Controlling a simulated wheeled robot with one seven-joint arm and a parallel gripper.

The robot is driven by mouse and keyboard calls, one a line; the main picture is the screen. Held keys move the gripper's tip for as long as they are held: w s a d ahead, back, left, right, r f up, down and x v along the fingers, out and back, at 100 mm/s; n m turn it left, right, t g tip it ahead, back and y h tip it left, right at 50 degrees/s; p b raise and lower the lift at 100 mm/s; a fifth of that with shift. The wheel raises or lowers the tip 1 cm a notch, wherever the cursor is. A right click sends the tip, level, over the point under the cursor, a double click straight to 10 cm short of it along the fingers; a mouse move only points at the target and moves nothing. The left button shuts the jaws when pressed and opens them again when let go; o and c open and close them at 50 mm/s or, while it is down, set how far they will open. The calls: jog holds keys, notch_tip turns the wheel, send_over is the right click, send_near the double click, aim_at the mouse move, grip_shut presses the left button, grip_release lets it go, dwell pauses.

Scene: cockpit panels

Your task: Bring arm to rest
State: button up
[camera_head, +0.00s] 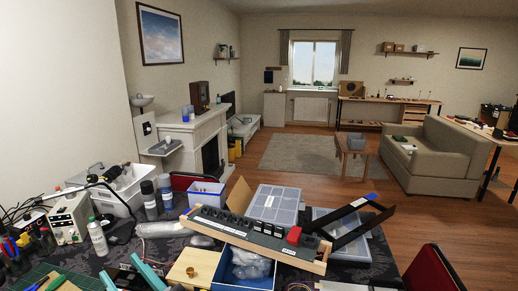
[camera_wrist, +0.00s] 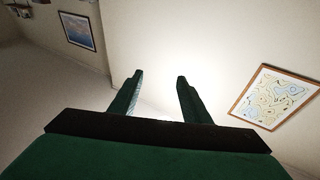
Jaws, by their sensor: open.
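My gripper (camera_wrist: 154,88) shows in the wrist view with its two dark green fingers apart and nothing between them. It faces a bare pale wall (camera_wrist: 150,35), and no object touches it. In the head view neither my gripper nor my arm can be made out with certainty.
In the wrist view a framed map (camera_wrist: 275,97) hangs at the right and a framed picture (camera_wrist: 76,29) at the upper left. Open floor (camera_head: 255,182) lies beyond.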

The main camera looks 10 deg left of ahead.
jog(key=s+d+f+m+t+h, duration=0.1)
jog(key=d+f+m+t+h, duration=0.8)
jog(key=d+f+m+h, duration=0.75)
jog(key=s+d+f+n+g, duration=0.1)
jog(key=s+d+f, duration=0.4)
jog(key=s, duration=0.3)
jog(key=s+d+f+n+g+h, duration=0.1)
jog(key=s+d+f+n, duration=0.1)
jog(key=s+d+f, duration=0.3)
jog(key=s+d+f+n+g+h, duration=0.1)
jog(key=s+d+f, duration=0.4)
jog(key=s+d, duration=0.3)
jog(key=s, duration=0.3)
jog(key=shift+s, duration=0.25)
jog(key=shift+n, duration=0.25)
